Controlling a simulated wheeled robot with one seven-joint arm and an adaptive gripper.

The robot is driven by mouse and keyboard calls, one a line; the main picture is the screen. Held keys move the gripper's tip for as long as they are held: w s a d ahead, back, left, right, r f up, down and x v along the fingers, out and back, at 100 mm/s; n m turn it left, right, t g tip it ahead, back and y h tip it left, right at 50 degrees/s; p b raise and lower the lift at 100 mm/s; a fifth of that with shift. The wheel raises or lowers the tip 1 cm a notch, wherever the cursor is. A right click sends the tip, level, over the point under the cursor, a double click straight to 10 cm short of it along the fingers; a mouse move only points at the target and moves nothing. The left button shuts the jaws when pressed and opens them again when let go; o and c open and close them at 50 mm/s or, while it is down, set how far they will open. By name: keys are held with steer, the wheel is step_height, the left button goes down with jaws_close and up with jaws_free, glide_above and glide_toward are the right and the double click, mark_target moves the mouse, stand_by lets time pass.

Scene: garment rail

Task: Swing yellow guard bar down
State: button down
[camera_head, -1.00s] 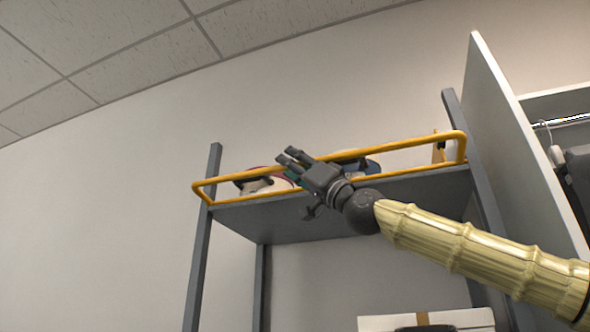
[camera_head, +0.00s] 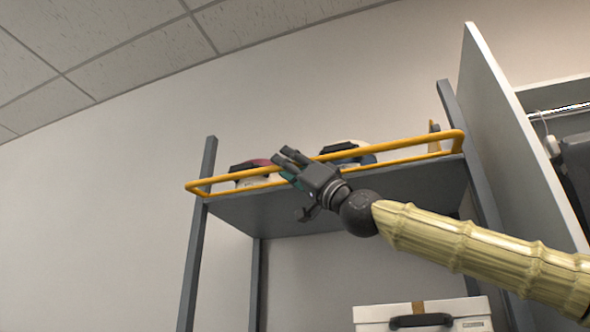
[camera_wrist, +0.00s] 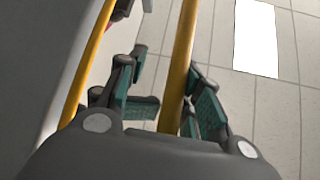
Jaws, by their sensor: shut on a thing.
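The yellow guard bar (camera_head: 400,144) is a long rectangular frame along the front of the grey top shelf (camera_head: 300,214). Its upper rail stands above its lower rail. My gripper (camera_head: 282,163) reaches up to the upper rail near the middle of the bar. In the wrist view the rail (camera_wrist: 179,70) runs between the two teal-padded fingers, and my gripper (camera_wrist: 172,108) is shut on it. The lower rail (camera_wrist: 92,62) passes to the left of the fingers. The exact finger contact is partly hidden in the head view.
Shoe-like or helmet-like items (camera_head: 345,152) sit on the shelf behind the bar. A white box (camera_head: 455,312) with a dark handle stands below. A pale upright panel (camera_head: 510,130) and a hanging rail (camera_head: 560,110) are at the right. The space left of the shelf is clear.

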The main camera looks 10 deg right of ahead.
steer(key=shift+s+a+r, duration=0.15)
steer(key=shift+s+a, duration=0.2)
steer(key=shift+s, duration=0.1)
steer(key=c, duration=1.4)
jaws_free()
steer(key=shift+s, duration=0.1)
steer(key=shift+s+d+r, duration=0.1)
steer(key=shift+s+r, duration=0.05)
steer(key=shift+s, duration=0.1)
steer(key=shift+w+d, duration=0.1)
steer(key=shift+w, duration=0.05)
